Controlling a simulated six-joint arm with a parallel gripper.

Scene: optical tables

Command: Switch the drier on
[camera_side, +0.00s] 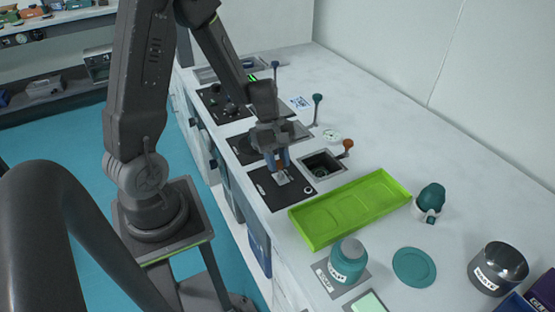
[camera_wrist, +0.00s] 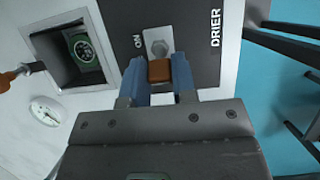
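The drier panel (camera_wrist: 207,22) is a black plate marked DRIER, with ON printed beside its switch. In the side view my gripper (camera_side: 278,160) points down over the drier panel (camera_side: 267,193). The fingers partly hide the switch there, and its exact tilt is hard to tell.
A square recess (camera_side: 324,165) with a green round item inside is beside the panel, with an orange-knobbed lever (camera_side: 347,146) near it. A green tray (camera_side: 350,208) lies in front. A teal jar (camera_side: 348,262), a teal disc (camera_side: 414,267) and a dark pot (camera_side: 497,270) stand farther right.

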